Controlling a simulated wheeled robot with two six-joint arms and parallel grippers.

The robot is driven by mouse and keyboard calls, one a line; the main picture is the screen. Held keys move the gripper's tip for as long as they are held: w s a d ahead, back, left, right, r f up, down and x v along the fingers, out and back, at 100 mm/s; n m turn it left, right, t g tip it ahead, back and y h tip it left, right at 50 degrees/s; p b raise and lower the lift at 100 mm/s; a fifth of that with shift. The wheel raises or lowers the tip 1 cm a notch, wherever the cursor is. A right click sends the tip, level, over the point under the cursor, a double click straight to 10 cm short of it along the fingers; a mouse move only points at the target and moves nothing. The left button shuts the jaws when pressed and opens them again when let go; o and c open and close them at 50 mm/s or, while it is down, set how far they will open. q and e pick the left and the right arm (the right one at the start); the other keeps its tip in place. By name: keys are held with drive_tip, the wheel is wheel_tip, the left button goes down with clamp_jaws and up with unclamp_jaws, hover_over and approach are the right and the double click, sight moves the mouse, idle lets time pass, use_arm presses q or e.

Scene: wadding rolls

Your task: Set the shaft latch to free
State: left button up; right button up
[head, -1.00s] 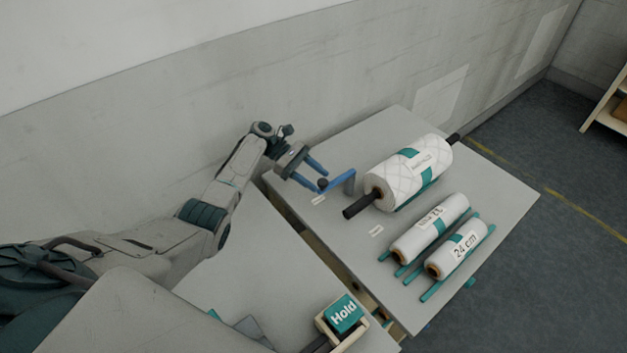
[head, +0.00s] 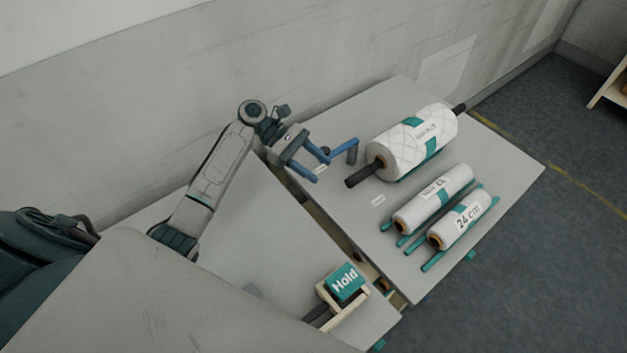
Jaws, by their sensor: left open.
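The shaft latch is a blue lever (head: 343,148) on a post at the near left end of the large roll's dark shaft (head: 362,177). Its arm points left, away from the shaft. My left gripper (head: 321,168) is open, with two blue fingers pointing right. Its upper fingertip overlaps the lever's left end in the head view, and I cannot tell whether they touch. Nothing shows between the fingers but table and a small white label, whose text is too small to read. My right gripper is not in view.
The large quilted roll (head: 412,142) lies on the grey table (head: 500,170). Two smaller white rolls, one (head: 432,199) beside another marked 24 cm (head: 459,220), lie on teal bars. A teal Hold block (head: 345,282) sits in a wooden holder in front. A wall runs behind.

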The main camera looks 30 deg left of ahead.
use_arm(q)
drive_tip(key=shift+s+d+r+b, duration=0.1)
drive_tip(key=shift+s+d, duration=0.25)
drive_tip(key=shift+s, duration=0.4)
drive_tip(key=shift+s+d+r+b, duration=0.15)
drive_tip(key=shift+s+d, duration=0.15)
drive_tip(key=shift+s, duration=0.5)
drive_tip(key=shift+s+d+b, duration=0.1)
drive_tip(key=shift+s+d, duration=0.25)
drive_tip(key=shift+s, duration=0.4)
